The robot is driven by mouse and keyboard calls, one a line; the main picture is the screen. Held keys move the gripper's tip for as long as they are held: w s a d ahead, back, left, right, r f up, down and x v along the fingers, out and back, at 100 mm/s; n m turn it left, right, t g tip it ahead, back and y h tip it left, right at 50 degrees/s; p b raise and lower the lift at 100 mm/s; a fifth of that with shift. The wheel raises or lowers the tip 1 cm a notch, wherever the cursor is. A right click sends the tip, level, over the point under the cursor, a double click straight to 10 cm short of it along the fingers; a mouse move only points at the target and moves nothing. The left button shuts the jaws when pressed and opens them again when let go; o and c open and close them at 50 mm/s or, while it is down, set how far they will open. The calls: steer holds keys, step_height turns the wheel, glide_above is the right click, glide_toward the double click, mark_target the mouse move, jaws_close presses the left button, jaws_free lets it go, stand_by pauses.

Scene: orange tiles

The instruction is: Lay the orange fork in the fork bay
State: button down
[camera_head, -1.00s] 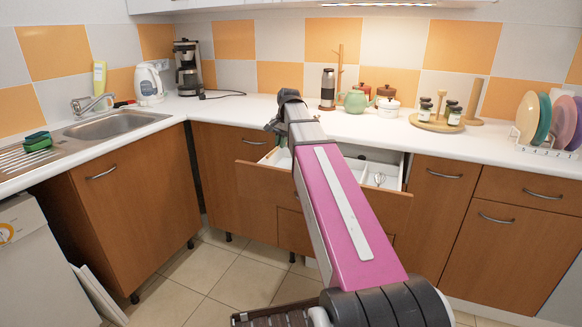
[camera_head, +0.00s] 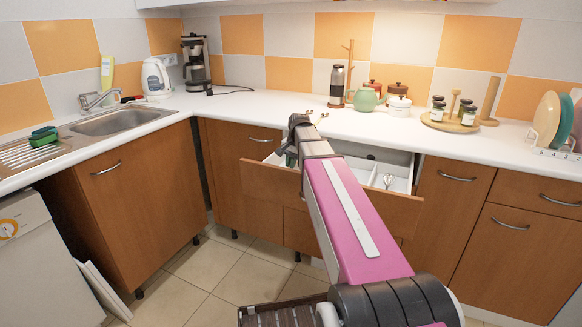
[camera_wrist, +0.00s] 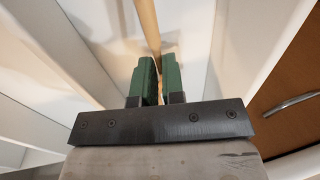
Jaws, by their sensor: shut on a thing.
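My gripper (camera_head: 287,154) is low over the left part of the open drawer (camera_head: 350,201). In the wrist view my gripper (camera_wrist: 158,72) has its green fingers close together on a thin tan-orange strip, which I take to be the orange fork (camera_wrist: 148,24). The strip runs up from between the fingers; its far end is out of the picture. White drawer walls stand on both sides of the fingers. The fork is hidden in the head view. I cannot tell which bay is the fork bay.
A whisk-like utensil (camera_head: 388,180) lies in the drawer's right compartment. Small brownish items (camera_head: 321,117) lie on the white counter (camera_head: 258,108) behind the drawer. A green teapot (camera_head: 365,99) and a round tray with jars (camera_head: 447,124) stand further right.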

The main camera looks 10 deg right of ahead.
steer(key=shift+f, duration=0.7)
steer(key=c, duration=1.2)
jaws_free()
steer(key=shift+f, duration=0.15)
steer(key=r, duration=0.4)
steer(key=s+d+r, duration=0.1)
steer(key=r, duration=0.3)
steer(key=d+r, duration=0.1)
steer(key=r, duration=0.3)
steer(key=shift+s, duration=0.2)
